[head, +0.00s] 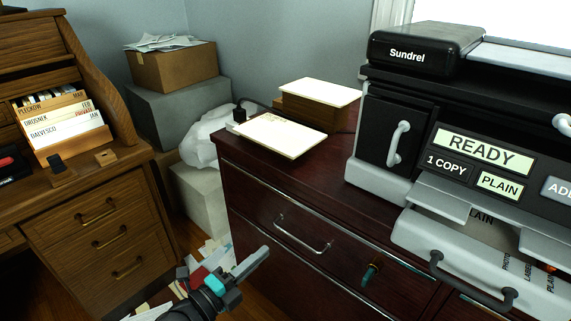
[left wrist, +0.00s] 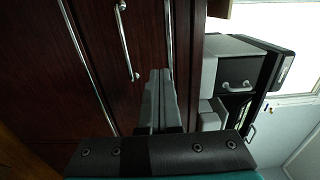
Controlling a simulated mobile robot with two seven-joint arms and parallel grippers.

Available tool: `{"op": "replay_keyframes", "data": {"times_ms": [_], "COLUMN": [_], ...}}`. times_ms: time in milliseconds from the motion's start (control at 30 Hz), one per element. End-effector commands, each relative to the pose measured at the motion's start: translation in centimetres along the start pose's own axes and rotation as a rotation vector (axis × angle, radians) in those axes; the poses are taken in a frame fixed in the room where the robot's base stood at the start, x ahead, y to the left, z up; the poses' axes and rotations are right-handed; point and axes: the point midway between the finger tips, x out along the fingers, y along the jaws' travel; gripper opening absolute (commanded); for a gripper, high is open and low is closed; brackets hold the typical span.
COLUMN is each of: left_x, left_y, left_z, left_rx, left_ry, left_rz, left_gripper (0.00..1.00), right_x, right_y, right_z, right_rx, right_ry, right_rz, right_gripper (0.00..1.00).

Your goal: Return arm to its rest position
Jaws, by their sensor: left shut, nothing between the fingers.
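My left gripper (head: 262,254) comes in at the bottom of the head view, in front of the dark wooden cabinet (head: 235,165). Its fingers are shut with nothing between them. They point up and to the right, below and left of a drawer handle (head: 300,236), and appear apart from it. In the left wrist view the closed fingers (left wrist: 158,100) stand before the dark cabinet front (left wrist: 100,60). My right gripper is in neither view.
The printer (head: 400,170) stands on the cabinet, reading READY. A paper stack (head: 280,134) lies on the cabinet's left end. A wooden desk (head: 95,220) stands left. Papers litter the floor between (head: 205,265), with boxes (head: 175,68) behind.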

Motion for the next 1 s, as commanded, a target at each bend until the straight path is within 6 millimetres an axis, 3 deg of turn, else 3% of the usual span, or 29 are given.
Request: {"op": "replay_keyframes", "data": {"times_ms": [233, 367, 533, 800, 1000], "left_x": [-0.7, -2.6, -6.8, -15.2, -20.6], "left_y": [2.0, 5.1, 10.0, 16.5, 18.7], "left_z": [1.1, 2.2, 2.1, -2.5, -7.1], "left_rx": [-0.182, -0.429, -0.773, -1.259, -1.504], "left_ry": [-0.148, -0.343, -0.616, -1.032, -1.281], "left_rz": [0.072, 0.168, 0.304, 0.526, 0.668], "left_gripper": [0.00, 0.00, 0.00, 0.00, 0.00], "right_x": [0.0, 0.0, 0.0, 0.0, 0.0], "right_y": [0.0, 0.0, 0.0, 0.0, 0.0], "right_z": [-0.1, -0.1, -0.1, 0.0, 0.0], "right_rx": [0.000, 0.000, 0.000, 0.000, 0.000], "right_ry": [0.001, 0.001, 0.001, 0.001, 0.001], "right_rz": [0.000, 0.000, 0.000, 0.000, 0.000], "right_gripper": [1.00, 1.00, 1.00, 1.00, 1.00]}}
